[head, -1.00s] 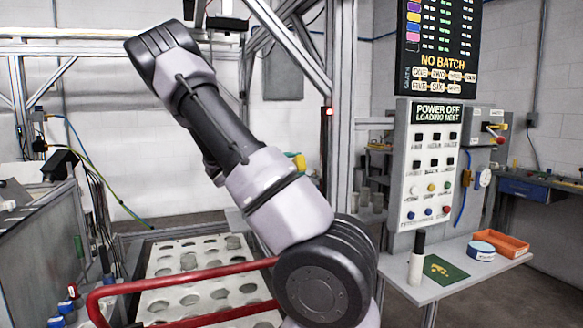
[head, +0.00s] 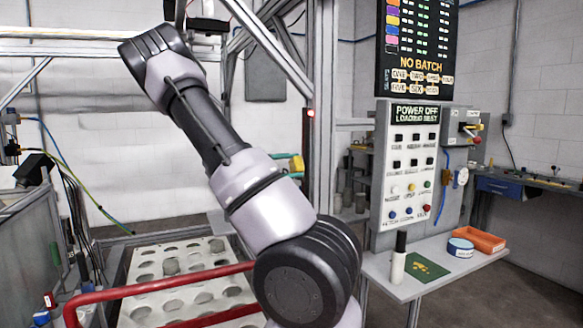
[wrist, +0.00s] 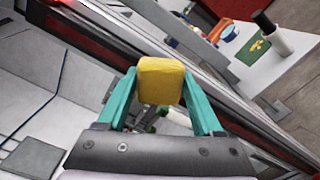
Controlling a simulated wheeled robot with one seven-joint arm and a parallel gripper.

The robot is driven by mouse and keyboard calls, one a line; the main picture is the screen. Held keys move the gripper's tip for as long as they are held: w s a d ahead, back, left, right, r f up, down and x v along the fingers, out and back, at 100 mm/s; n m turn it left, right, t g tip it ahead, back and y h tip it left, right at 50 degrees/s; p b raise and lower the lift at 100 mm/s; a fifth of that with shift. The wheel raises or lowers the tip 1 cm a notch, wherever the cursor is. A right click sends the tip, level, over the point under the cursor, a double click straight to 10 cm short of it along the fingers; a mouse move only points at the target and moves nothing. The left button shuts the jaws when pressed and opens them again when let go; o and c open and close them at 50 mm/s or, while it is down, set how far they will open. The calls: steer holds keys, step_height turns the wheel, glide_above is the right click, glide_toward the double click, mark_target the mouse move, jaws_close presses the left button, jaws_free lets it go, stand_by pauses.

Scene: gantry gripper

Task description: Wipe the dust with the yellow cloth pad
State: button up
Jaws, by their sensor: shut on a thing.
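My gripper (wrist: 160,92) has teal fingers shut on the yellow cloth pad (wrist: 161,72), seen in the wrist view. The pad is a soft-edged block held up in the air between the fingertips. In the head view my arm hides most of the gripper; a bit of the yellow pad (head: 297,164) shows past the arm. A green mat (head: 426,269) with yellowish patches lies on the grey shelf below the control panel. It also shows in the wrist view (wrist: 253,47). I cannot tell whether those patches are the dust, and no other dust is clear.
On the shelf (head: 402,291), a white bottle with a black top (head: 399,258) stands left of the mat. A blue round tin (head: 460,248) and orange tray (head: 479,240) are right. A red rail (head: 160,293) crosses before the holed plate (head: 140,290). A metal post (head: 322,120) stands behind my arm.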

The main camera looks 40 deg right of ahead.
steer(key=shift+x, duration=1.05)
stand_by(0.4)
steer(key=shift+w+d, duration=0.2)
steer(key=shift+w, duration=0.8)
steer(key=shift+w+d, duration=0.25)
steer(key=shift+w, duration=0.7)
steer(key=shift+s+a, duration=0.15)
steer(key=shift+s, duration=0.9)
steer(key=shift+s+a, duration=0.15)
steer(key=shift+s, duration=0.9)
steer(key=shift+f, duration=1.35)
steer(key=shift+w+d, duration=0.15)
steer(key=shift+w, duration=0.9)
steer(key=shift+w+d, duration=0.15)
steer(key=shift+w, duration=0.9)
